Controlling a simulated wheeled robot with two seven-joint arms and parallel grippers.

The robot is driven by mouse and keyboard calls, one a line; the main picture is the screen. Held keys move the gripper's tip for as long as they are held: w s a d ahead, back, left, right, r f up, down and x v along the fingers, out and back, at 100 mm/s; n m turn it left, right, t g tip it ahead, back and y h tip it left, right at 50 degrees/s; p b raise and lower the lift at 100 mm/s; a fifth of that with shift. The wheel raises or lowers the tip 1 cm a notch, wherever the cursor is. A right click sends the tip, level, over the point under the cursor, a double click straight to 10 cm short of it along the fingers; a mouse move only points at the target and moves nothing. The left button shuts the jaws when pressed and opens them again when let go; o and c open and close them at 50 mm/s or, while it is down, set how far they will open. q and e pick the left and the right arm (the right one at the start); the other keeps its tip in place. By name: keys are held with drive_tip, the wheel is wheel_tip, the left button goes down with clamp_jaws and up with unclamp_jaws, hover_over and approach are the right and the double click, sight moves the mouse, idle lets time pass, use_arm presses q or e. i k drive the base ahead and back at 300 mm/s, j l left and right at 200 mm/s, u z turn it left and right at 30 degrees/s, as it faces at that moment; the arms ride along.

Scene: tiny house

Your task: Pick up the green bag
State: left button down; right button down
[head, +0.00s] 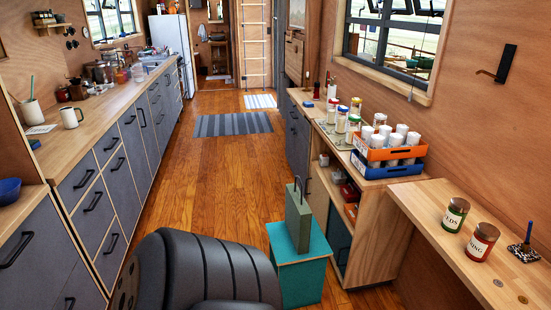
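The green bag (298,220) stands upright on a teal box-like stool (302,278), a little right of the middle in the head view. It is a slim, dark green, boxy bag with a thin dark handle (297,187) standing up from its top. Its front and one narrow side show, and nothing covers it. Neither of my grippers is in view, so I cannot see where they are relative to the bag.
A black, ribbed, seat-like shape (205,272) fills the bottom, left of the stool. Grey-fronted counters (100,190) line the left. The wooden floor (210,165) between is mostly clear.

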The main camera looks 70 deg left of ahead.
sight(298, 217)
drive_tip(key=u, duration=2)
drive_tip(key=j+z, duration=0.1)
drive_tip(key=z, duration=0.55)
drive_tip(key=i+j+z, duration=0.2)
drive_tip(key=j+z, duration=0.2)
drive_tip(key=j, duration=0.35)
drive_tip(key=j+z, duration=0.35)
drive_tip(key=j, duration=0.35)
drive_tip(key=j+z, duration=0.4)
drive_tip(key=j, duration=2.5)
drive_tip(key=i, duration=0.05)
